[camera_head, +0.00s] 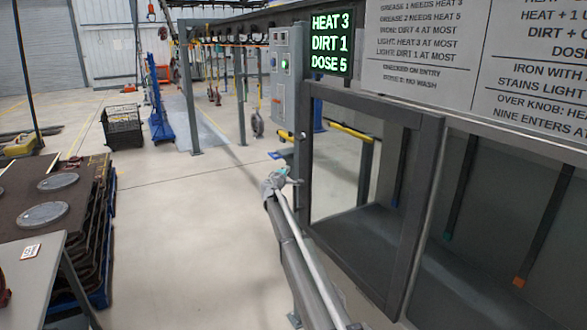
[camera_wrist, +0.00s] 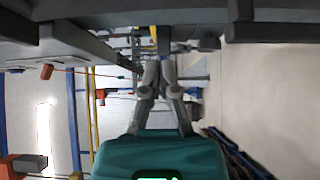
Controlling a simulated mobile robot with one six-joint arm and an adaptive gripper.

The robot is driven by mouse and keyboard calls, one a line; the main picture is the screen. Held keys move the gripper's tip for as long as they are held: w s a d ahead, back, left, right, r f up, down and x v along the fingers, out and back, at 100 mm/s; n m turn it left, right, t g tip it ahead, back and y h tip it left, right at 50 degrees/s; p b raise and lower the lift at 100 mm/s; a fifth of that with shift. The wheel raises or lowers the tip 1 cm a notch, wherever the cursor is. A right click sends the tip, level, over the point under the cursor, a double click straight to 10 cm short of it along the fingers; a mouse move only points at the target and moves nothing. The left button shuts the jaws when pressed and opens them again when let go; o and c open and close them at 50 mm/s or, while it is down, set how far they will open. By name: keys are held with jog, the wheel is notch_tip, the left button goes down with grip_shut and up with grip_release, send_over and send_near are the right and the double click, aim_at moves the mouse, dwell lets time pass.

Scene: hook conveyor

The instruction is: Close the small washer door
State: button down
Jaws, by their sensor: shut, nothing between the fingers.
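A tall dark-grey door-like frame (camera_head: 413,205) stands on the right in the head view, at the front of the grey washer. I see floor and a yellow rail through it; I cannot tell whether it holds clear glass or is empty, or whether it is the small washer door itself. My gripper (camera_head: 290,180) is just left of the frame's left post, at the far end of my outstretched arm; contact with the post cannot be told. In the wrist view my gripper (camera_wrist: 158,75) has its fingers together with nothing held. Dark-grey beams cross the top of that view.
A green-lettered display (camera_head: 331,43) reads HEAT 3, DIRT 1, DOSE 5, beside a grey control box (camera_head: 286,85). A large rule board (camera_head: 430,45) hangs at upper right. A dark rack with round discs (camera_head: 52,195) stands at left. The floor between is clear.

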jog(key=v, duration=0.7)
jog(key=shift+s, duration=0.2)
jog(key=shift+a, duration=0.1)
jog(key=s+d+f+m+g+h, duration=0.1)
jog(key=s+d+f+m+g, duration=0.45)
jog(key=s+d, duration=0.55)
jog(key=s+d+f+m+g, duration=0.4)
jog(key=s+d+f, duration=0.25)
jog(key=s, duration=0.75)
jog(key=s+f+m+g+y, duration=0.1)
jog(key=s+f+g+y, duration=0.1)
jog(key=s, duration=0.8)
jog(key=s+f+m+g+y, duration=0.2)
jog(key=s+g, duration=0.1)
jog(key=s, duration=0.7)
jog(key=s+f+m+g+y, duration=0.1)
jog(key=s+f+g+y, duration=0.1)
jog(key=s, duration=0.8)
jog(key=shift+s+a+f+y, duration=0.15)
jog(key=shift+s+f+y, duration=0.1)
jog(key=shift+s+y, duration=0.25)
jog(key=shift+m+g, duration=0.25)
